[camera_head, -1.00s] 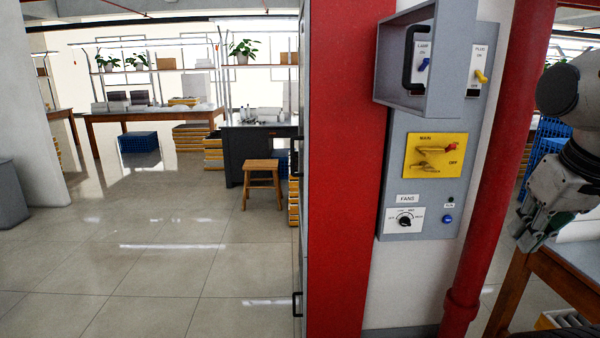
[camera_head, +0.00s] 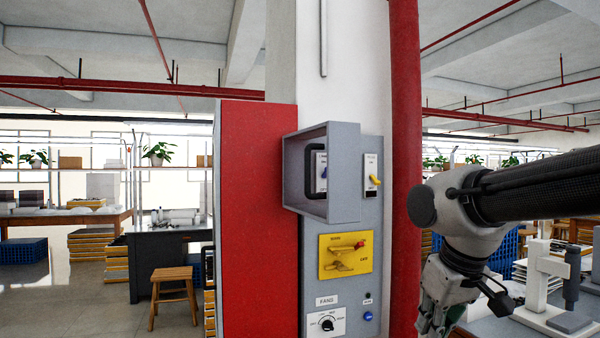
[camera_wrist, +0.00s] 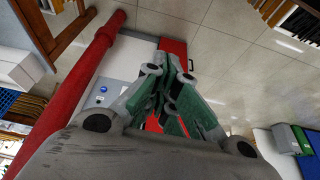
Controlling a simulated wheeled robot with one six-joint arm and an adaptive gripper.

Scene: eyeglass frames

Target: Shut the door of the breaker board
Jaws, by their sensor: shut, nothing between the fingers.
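The grey breaker board (camera_head: 372,225) is upright on a white pillar, left of a red pipe. At its upper left a grey box-like door piece (camera_head: 345,180) stands out from the board, with a dark handle (camera_head: 309,170) and a blue switch visible inside its frame. How far the door is swung is hard to tell. My gripper (camera_head: 432,325) is lower right of the board, apart from it, pointing down and partly cut off by the frame. In the wrist view the gripper (camera_wrist: 178,85) is shut and empty, with part of the board (camera_wrist: 115,92) behind it.
A tall red cabinet side (camera_head: 258,220) stands left of the board. The red pipe (camera_head: 405,150) lies between the board and my arm. A yellow main switch plate (camera_head: 345,255) and fan dial (camera_head: 327,323) sit below the door. A bench with equipment (camera_head: 550,290) is at right.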

